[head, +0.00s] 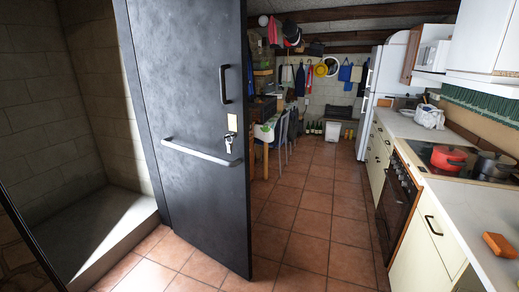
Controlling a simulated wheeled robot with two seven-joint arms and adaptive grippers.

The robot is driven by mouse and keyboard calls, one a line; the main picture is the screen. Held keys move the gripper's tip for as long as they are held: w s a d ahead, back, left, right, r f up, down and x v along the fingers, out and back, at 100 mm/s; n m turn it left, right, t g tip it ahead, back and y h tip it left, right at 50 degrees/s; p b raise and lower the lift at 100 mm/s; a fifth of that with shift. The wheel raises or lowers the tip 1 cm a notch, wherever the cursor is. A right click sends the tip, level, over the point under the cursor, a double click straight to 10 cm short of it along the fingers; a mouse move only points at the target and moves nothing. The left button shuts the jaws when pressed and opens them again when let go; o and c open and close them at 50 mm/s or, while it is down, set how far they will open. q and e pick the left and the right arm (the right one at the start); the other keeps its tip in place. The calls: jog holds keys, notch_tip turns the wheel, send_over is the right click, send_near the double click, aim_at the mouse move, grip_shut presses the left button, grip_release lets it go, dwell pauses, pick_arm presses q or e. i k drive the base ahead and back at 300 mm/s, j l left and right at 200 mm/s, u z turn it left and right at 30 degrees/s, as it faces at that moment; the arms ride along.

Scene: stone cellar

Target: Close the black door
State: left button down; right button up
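The black door (190,110) stands open in the left half of the head view, swung partway into the tiled room. It carries a vertical black handle (223,84) near its free edge and a long grey horizontal bar (200,151) below. Keys (229,142) hang at a lock under a small pale plate. The door's left edge is by the bright wall edge of the doorway. Neither of my grippers shows in the head view.
A stone ledge (95,235) lies left of the door. Kitchen counters with a stove (455,160) and a red pot (448,158) run along the right. A table and blue chair (282,130) stand behind the door. The tiled floor (300,225) between is clear.

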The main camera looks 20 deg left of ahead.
aim_at(191, 56)
jog(key=i+l+u, duration=0.2)
jog(key=i, duration=0.6)
jog(key=i+l+u, duration=0.15)
jog(key=i+u, duration=0.35)
jog(key=i+l+u, duration=0.3)
jog(key=u, duration=0.2)
jog(key=i+l+u, duration=0.7)
jog(key=l+u, duration=0.25)
jog(key=i+l+u, duration=0.1)
jog(key=l+u, duration=0.4)
jog(key=l, duration=0.2)
jog(key=l+u, duration=0.3)
jog(key=l, duration=0.5)
